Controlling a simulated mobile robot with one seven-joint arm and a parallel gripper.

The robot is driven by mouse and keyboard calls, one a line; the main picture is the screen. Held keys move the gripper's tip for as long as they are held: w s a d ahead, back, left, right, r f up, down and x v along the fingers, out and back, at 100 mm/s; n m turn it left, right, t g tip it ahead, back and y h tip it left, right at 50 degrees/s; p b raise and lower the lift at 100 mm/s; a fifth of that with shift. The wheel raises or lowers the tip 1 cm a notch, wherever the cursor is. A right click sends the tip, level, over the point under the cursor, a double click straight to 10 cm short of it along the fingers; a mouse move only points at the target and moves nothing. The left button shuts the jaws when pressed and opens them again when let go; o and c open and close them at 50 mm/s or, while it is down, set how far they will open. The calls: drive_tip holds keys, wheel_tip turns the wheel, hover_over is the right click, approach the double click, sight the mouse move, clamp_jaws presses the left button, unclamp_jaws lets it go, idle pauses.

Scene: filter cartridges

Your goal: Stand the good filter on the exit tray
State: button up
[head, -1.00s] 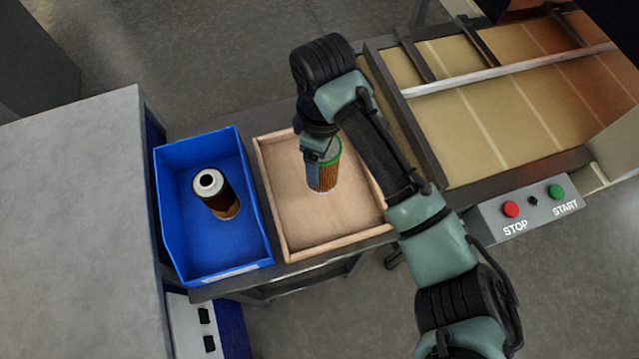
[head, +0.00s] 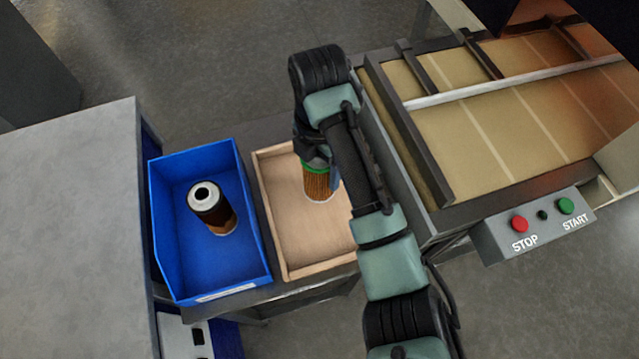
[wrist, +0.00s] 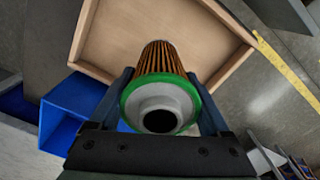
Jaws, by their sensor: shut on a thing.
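The filter with orange-brown pleats, a green ring and a grey end cap (head: 318,182) is upright in my gripper (head: 314,158), over the wooden tray (head: 277,222). In the wrist view the fingers of my gripper (wrist: 160,92) are shut on both sides of the filter (wrist: 159,58), near its green-ringed top. The filter's lower end is inside the outline of the wooden tray (wrist: 88,38). I cannot tell whether it touches the tray floor. My arm hides the tray's right part in the head view.
A blue bin (head: 172,250) stands left of the tray and holds a dark brown filter with a white cap (head: 210,205). A grey worktop (head: 70,220) is farther left. At right are a slatted bed (head: 480,120) and a STOP/START box (head: 535,226).

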sight(320, 182)
drive_tip(key=shift+f, duration=2.65)
drive_tip(key=shift+f, duration=0.2)
drive_tip(key=o, duration=1.4)
drive_tip(key=shift+o, duration=0.2)
wheel_tip(320, 182, up, 12)
drive_tip(key=shift+r+p, duration=0.25)
drive_tip(key=shift+p, duration=0.65)
